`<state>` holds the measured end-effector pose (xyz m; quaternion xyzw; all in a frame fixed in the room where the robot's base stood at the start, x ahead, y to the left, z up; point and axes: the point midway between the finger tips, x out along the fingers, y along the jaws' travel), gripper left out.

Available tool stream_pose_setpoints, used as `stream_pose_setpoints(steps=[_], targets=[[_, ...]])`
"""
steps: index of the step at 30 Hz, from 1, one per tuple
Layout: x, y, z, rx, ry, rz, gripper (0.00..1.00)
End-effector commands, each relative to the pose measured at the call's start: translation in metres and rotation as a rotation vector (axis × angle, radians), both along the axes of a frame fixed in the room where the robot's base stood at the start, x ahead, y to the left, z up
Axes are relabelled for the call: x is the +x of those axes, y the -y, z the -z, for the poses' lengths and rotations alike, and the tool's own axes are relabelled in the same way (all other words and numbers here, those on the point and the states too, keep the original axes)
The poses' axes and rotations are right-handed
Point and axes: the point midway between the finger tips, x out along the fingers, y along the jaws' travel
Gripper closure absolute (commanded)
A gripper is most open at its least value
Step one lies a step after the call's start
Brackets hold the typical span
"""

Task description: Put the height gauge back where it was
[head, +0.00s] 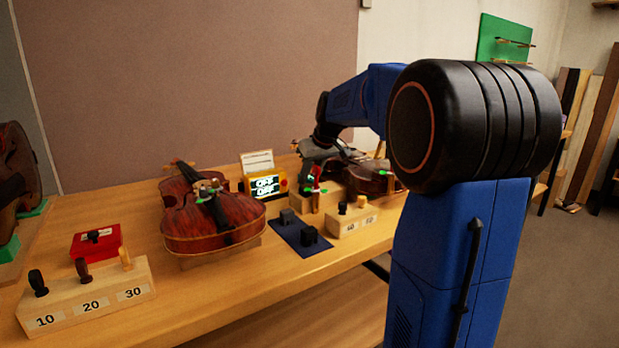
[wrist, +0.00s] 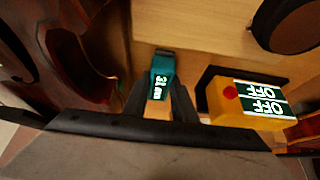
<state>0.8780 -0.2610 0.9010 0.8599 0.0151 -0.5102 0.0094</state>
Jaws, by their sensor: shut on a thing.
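A small teal device with a lit readout, which looks like the height gauge (wrist: 162,72), sits between the fingers of my gripper (wrist: 160,100) in the wrist view. My gripper is shut on it. The readout looks like 31 mm. Whether its foot touches the bench I cannot tell. In the head view my gripper (head: 318,150) is at the back right of the bench, beside the far violin (head: 368,178). The gauge is hard to make out there.
A yellow box (head: 265,187) reading OFF stands close by; it also shows in the wrist view (wrist: 222,104). A near violin (head: 195,230), a dark blue mat (head: 305,248) with dark blocks, a numbered block (head: 353,220), a red box (head: 80,247) and a 10-20-30 block (head: 115,280) occupy the bench (head: 215,290).

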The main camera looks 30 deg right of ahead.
Motion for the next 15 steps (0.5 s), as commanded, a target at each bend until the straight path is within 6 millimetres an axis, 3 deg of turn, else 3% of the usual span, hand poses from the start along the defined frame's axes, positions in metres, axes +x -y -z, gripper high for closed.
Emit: stream_pose_setpoints(steps=[5, 6, 8, 15], targets=[[-0.0001, 0.0000, 0.0022, 0.000, 0.000, 0.000, 1.00], [0.0000, 0.0000, 0.0025, 0.000, 0.000, 0.000, 0.71], [0.0001, 0.0000, 0.0022, 0.000, 0.000, 0.000, 0.57], [0.0001, 0.0001, 0.0021, 0.000, 0.000, 0.000, 0.57]])
